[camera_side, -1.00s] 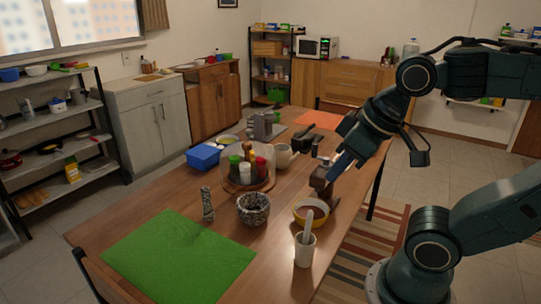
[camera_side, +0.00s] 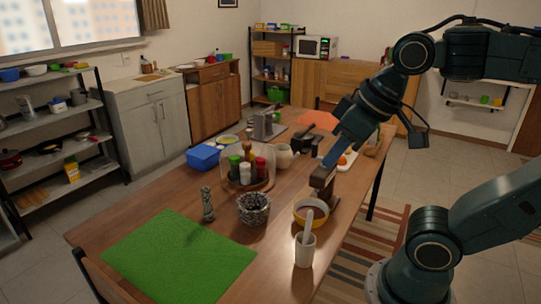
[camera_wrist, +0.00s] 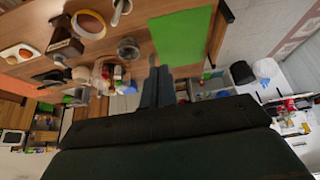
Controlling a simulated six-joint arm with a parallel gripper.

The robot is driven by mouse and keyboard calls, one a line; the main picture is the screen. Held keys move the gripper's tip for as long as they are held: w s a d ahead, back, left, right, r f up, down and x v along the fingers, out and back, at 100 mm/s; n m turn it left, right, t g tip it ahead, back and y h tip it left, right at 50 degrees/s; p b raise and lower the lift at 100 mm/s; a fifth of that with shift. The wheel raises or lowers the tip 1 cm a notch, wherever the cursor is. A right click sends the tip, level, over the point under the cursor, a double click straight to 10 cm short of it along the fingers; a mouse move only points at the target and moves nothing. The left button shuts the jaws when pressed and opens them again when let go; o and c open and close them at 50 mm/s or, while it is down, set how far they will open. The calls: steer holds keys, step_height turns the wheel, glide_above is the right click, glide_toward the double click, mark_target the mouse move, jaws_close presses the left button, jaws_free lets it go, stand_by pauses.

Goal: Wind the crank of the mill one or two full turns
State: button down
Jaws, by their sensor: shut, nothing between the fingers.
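A brown wooden mill-like block (camera_side: 322,184) stands near the table's right edge, beside a yellow bowl (camera_side: 311,213). It also shows in the wrist view (camera_wrist: 66,47). I take it to be the mill, but I cannot make out its crank. My gripper (camera_side: 328,164) is shut and empty, pointing down and left, at the top of this block in the side view. I cannot tell whether it touches it. In the wrist view my gripper (camera_wrist: 154,68) points over the table, right of the block, with nothing between the fingers.
A white mortar with pestle (camera_side: 305,250), a dark bowl (camera_side: 253,211) and a slim grey shaker (camera_side: 207,206) stand in front. A round tray (camera_side: 264,185) holds several dispensers. A green mat (camera_side: 180,262) lies front left. An orange fruit (camera_side: 343,160) lies behind my gripper.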

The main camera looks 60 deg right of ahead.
steer(key=shift+r, duration=2.1)
steer(key=shift+f, duration=0.1)
step_height(320, 180, down, 7)
steer(key=s, duration=0.1)
steer(key=shift+d, duration=0.15)
